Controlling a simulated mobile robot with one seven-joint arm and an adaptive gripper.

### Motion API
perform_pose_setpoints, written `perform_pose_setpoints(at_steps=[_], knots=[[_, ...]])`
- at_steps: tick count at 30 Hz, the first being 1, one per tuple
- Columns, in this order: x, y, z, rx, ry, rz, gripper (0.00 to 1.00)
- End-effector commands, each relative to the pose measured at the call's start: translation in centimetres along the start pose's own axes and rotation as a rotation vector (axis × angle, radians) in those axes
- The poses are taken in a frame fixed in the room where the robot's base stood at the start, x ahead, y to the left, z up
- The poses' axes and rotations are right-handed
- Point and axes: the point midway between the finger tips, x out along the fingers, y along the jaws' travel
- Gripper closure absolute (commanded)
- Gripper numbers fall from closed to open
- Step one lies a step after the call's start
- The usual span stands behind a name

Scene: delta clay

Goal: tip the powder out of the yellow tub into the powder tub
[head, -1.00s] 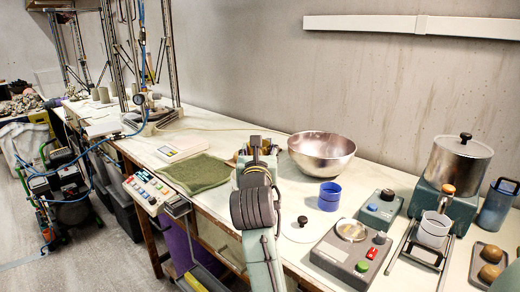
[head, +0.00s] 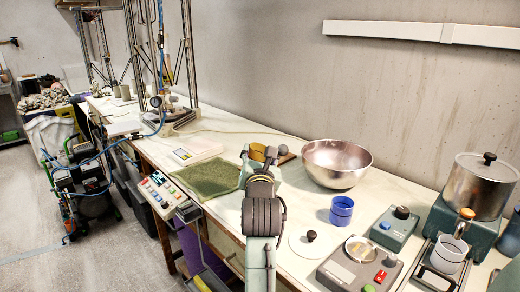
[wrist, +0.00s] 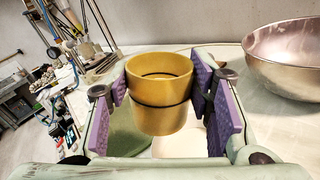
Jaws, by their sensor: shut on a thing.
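The yellow tub (wrist: 160,88) is upright between the purple pads of my gripper (wrist: 165,95) in the wrist view. My gripper is shut on it, and the tub appears held above the bench. I cannot see what is inside it. In the head view my arm hides most of my gripper (head: 268,155), and part of the yellow tub (head: 257,152) shows beyond it. A blue tub (head: 341,211) stands on the bench to the right. A white cup (head: 449,255) sits on a metal rack farther right. I cannot tell which is the powder tub.
A large metal bowl (head: 337,165) stands right of my gripper and also shows in the wrist view (wrist: 285,60). A green mat (head: 208,178) and a white scale (head: 196,152) lie to the left. A round white lid (head: 311,241) and control boxes (head: 360,268) crowd the front right.

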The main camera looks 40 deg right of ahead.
Motion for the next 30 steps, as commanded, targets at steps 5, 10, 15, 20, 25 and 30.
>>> perform_pose_setpoints(at_steps=[5,10,15,20,25,30], knots=[[0.0,-0.1,-1.9,0.234,-0.012,0.004,0.82],[-0.1,-0.3,-3.1,0.522,-0.03,0.005,0.82],[-0.1,-0.4,-3.5,0.758,-0.044,0.002,0.82],[-0.1,-0.5,-4.0,0.992,-0.059,0.001,0.82],[-0.1,-0.5,-4.0,1.165,-0.069,0.001,0.82],[-0.1,-0.5,-4.0,1.243,-0.074,0.001,0.82]])
